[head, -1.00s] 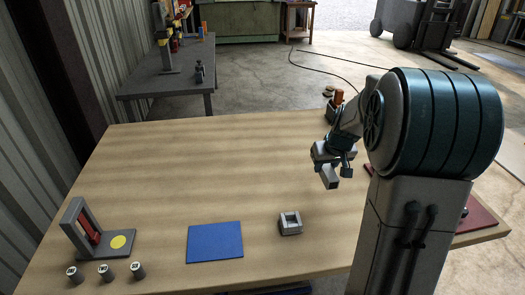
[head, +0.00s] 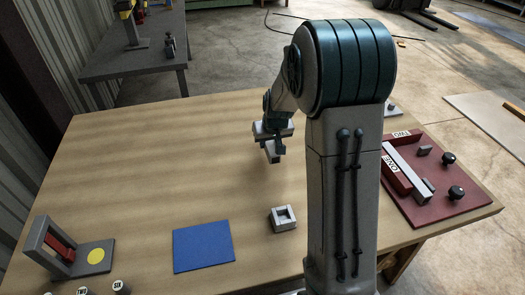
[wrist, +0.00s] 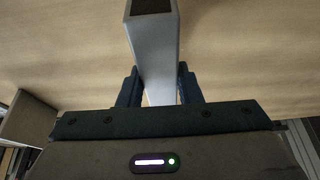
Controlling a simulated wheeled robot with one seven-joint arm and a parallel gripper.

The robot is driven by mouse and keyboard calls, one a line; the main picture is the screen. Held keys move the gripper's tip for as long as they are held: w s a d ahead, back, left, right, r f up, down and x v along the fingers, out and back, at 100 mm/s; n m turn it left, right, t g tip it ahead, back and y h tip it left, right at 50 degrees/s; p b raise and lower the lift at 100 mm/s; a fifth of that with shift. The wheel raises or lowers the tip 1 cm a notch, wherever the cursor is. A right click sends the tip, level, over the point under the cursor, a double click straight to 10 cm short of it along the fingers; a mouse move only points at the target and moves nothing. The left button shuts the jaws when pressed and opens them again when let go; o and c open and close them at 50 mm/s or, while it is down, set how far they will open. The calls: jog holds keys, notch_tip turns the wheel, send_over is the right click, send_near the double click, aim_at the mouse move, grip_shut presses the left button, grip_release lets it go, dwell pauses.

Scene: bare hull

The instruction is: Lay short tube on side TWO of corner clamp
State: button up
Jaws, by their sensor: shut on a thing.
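My gripper (head: 279,143) is shut on the short tube (head: 272,156), a pale grey square tube. It holds the tube above the table, left of my arm column. In the wrist view the tube (wrist: 152,45) stands out between the two dark fingers (wrist: 155,85), its open dark end away from the gripper. The corner clamp (head: 440,203) is a dark red plate at the table's right, with labelled sides ONE (head: 394,168) and TWO (head: 400,134). A longer pale tube (head: 408,172) lies along side ONE. No tube shows along side TWO. My column stands between gripper and clamp in the picture.
Dark knobs (head: 448,158) and small blocks stand on the clamp. The table's middle left is bare.

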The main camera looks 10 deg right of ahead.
aim_at(262, 158)
jog(key=shift+w+a+f, duration=0.25)
jog(key=shift+a+f, duration=0.25)
jog(key=shift+a, duration=0.3)
jog(key=shift+a+f, duration=0.15)
jog(key=shift+f, duration=1.9)
jog(key=shift+f, duration=0.1)
jog(key=shift+f, duration=0.15)
jog(key=o, duration=1)
jog(key=shift+o, duration=0.2)
